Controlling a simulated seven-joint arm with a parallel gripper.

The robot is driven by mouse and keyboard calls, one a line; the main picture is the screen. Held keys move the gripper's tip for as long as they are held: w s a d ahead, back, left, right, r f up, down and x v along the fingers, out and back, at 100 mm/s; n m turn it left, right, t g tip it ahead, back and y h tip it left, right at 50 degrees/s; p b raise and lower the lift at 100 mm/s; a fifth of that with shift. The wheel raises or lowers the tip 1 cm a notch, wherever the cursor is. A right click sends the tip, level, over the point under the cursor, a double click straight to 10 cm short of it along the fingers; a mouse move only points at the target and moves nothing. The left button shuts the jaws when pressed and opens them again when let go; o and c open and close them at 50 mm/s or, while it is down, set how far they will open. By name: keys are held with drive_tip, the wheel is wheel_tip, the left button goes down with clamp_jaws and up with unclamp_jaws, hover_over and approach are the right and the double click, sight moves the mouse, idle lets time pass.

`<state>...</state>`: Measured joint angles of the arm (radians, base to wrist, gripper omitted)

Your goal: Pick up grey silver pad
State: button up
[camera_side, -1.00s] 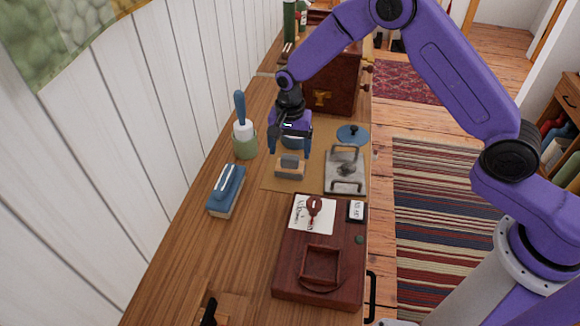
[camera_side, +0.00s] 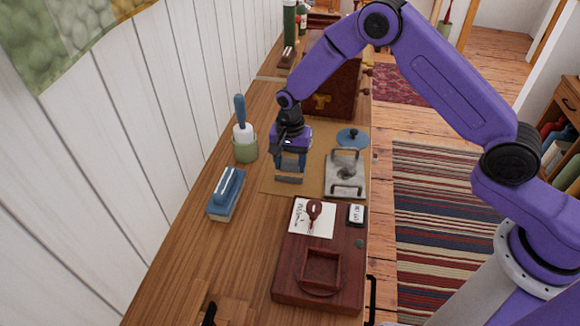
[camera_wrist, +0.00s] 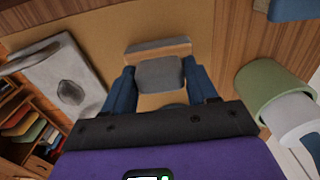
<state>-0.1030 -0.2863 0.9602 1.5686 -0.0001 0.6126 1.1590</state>
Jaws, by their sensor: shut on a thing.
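The grey silver pad (camera_side: 289,180) is a small block with a grey top part and a tan, wood-like body with a grey edge. It is over the tan mat (camera_side: 313,182). My gripper (camera_side: 290,163) points down at it, fingers on either side. In the wrist view the pad's grey part (camera_wrist: 160,73) sits between the two blue fingertips of my gripper (camera_wrist: 160,80), which are shut on it. The tan body (camera_wrist: 158,50) shows just beyond. Whether the pad touches the mat or hangs just above it, I cannot tell.
A grey plate with two handles (camera_side: 337,183) lies right of the pad, a blue round lid (camera_side: 353,138) behind it. A green cup (camera_side: 245,150) and a blue block (camera_side: 225,190) stand left. A dark red box (camera_side: 290,273) is in front.

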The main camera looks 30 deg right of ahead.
sight(290, 161)
drive_tip(key=shift+r, duration=0.6)
wheel_tip(290, 161, up, 2)
drive_tip(key=shift+r, duration=0.1)
drive_tip(key=s+d+r, duration=0.4)
drive_tip(key=s+r, duration=0.5)
drive_tip(key=s, duration=0.4)
drive_tip(key=shift+s+d+r, duration=0.15)
drive_tip(key=shift+d+r, duration=0.05)
drive_tip(key=shift+r, duration=0.1)
